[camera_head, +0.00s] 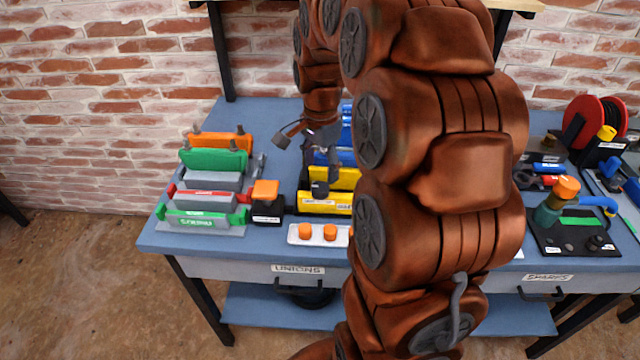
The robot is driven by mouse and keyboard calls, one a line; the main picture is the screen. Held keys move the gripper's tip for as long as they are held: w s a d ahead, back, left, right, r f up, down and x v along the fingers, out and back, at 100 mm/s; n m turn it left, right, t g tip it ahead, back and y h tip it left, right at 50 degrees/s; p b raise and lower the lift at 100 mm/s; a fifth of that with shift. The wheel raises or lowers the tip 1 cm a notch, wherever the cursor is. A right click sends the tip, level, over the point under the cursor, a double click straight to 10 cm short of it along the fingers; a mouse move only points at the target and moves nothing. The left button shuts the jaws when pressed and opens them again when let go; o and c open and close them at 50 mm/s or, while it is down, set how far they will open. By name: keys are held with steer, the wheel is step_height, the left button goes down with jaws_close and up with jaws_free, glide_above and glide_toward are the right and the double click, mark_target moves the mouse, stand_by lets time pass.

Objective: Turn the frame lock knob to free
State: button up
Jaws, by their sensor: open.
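An orange knob (265,190) sits on a small black block with a white label (266,210), near the front of the blue bench. It may be the frame lock knob; the label is too small to read and its setting cannot be told. My gripper (302,164) is open and empty, above the bench, up and to the right of this knob in the picture. Its dark fingers are spread apart, one toward the left and one downward in front of the yellow parts. Another orange knob (566,188) tops a green fitting at the right.
A rack of orange, green, grey and red bars (212,180) stands left of the block. Yellow and blue parts (325,203) stand right of it. A white tray with orange caps (300,236) lies in front. My arm hides the bench's middle. A red reel (590,125) stands far right.

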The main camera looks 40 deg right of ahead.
mark_target(320, 186)
steer(key=shift+f+p, duration=0.4)
steer(key=shift+f, duration=2.55)
steer(key=shift+c, duration=0.3)
steer(key=c, duration=1.1)
